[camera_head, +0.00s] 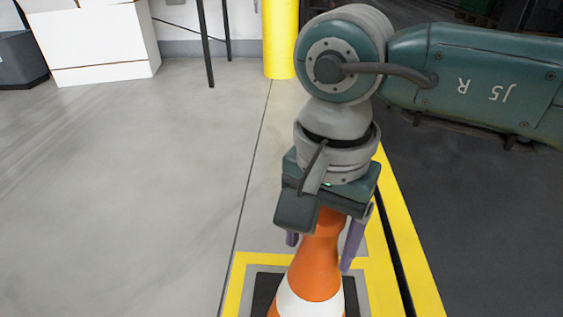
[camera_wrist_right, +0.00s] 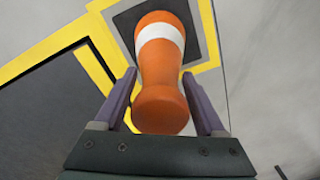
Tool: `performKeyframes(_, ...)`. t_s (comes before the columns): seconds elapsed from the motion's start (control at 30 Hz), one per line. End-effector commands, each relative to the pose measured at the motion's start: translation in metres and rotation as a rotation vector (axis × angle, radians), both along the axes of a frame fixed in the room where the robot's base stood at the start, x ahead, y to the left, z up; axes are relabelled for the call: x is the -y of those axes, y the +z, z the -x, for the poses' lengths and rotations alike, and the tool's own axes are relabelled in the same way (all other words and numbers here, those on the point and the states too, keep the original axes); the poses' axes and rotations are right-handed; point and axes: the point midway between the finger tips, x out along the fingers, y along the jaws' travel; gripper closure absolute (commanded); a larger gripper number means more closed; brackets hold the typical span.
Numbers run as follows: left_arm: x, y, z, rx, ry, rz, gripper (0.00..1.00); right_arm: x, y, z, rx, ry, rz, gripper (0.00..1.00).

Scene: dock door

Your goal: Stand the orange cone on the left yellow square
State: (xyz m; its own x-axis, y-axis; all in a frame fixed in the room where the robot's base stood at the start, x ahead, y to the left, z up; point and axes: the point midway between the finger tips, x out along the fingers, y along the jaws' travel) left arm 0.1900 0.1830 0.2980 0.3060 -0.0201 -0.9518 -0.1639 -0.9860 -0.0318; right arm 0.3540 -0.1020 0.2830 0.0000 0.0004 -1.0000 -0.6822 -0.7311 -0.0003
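The orange cone (camera_head: 315,270) with a white band stands upright on its dark square base (camera_head: 262,290), cut off by the bottom edge of the head view. The base lies inside a yellow square outline (camera_head: 238,277); no second square shows, so I cannot tell whether this is the left one. The cone also shows in the right wrist view (camera_wrist_right: 160,75). My right gripper (camera_head: 320,254) points down over the cone's top, one finger on each side. Gaps show between fingers and cone, so it is open around the cone. My left gripper is out of view.
A yellow post (camera_head: 281,40) stands behind the gripper. White boxes (camera_head: 95,40) and a dark object (camera_head: 20,60) stand at the back left. A yellow floor line (camera_head: 408,230) borders a dark area on the right. The grey floor on the left is clear.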

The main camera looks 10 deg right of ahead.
Motion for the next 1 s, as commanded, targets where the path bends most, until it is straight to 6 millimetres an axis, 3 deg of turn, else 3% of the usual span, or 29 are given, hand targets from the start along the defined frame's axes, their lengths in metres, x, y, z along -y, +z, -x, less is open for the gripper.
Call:
performKeyframes(0.13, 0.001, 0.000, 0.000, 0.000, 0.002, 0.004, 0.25, 0.000, 0.000, 0.000, 0.000, 0.000, 0.000, 0.09)
performKeyframes(0.47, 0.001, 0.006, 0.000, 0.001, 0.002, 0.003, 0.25, 0.000, 0.007, 0.000, 0.001, 0.000, 0.001, 0.09)
performKeyframes(0.8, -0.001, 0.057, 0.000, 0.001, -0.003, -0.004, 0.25, 0.001, 0.081, -0.001, 0.004, 0.000, 0.001, 0.09)
performKeyframes(1.0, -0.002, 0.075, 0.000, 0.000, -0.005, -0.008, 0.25, 0.000, 0.112, 0.000, 0.001, 0.001, 0.001, 0.09)
